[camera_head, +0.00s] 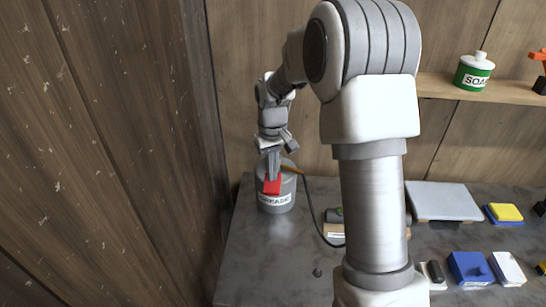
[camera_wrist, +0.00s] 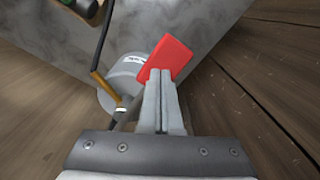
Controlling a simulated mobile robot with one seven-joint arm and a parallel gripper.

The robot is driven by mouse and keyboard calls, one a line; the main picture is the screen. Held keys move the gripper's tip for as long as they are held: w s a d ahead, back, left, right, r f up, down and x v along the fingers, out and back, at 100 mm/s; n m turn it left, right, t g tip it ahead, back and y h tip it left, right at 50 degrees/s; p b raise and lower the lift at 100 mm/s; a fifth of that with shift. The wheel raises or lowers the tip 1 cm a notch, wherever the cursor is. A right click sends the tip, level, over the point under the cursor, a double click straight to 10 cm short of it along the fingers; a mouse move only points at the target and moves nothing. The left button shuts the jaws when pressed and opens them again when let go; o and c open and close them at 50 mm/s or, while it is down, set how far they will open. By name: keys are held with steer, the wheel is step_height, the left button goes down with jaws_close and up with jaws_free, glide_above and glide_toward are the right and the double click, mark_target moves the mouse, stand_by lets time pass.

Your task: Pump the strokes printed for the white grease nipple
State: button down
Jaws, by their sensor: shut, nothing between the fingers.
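A grey grease can (camera_head: 276,203) labelled "GREASE" stands on the dark bench at its back left. A red pad (camera_head: 272,185), seemingly its pump handle, shows in front of the can. My gripper (camera_head: 273,172) points down just above the red pad, its fingers shut with nothing between them. In the wrist view the shut fingertips (camera_wrist: 161,80) overlap the lower edge of the red pad (camera_wrist: 167,58); I cannot tell whether they touch it. The can (camera_wrist: 126,68) is behind, with a dark hose and orange-brown nozzle (camera_wrist: 106,88). I cannot make out a white nipple or a printed stroke number.
A wooden wall stands close to the left of the can. The bench (camera_head: 250,262) is clear in front of it. A grey plate (camera_head: 443,201), yellow and blue blocks (camera_head: 507,212) and a blue box (camera_head: 470,268) lie to the right. A green soap pot (camera_head: 473,72) stands on the shelf.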

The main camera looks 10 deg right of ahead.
step_height(320, 180, up, 8)
steer(key=p, duration=0.5)
steer(key=shift+p, duration=0.4)
steer(key=shift+r, duration=0.1)
step_height(320, 180, up, 6)
steer(key=p, duration=0.4)
stand_by(0.5)
steer(key=s+r+m+t, duration=0.1)
steer(key=s+r+t, duration=0.2)
steer(key=s+r, duration=0.85)
steer(key=s+m+t+b, duration=0.1)
steer(key=s+t, duration=0.1)
steer(key=s, duration=1.3)
steer(key=shift+s+f+t, duration=0.15)
steer(key=shift+s+t, duration=0.1)
steer(key=shift+t, duration=0.05)
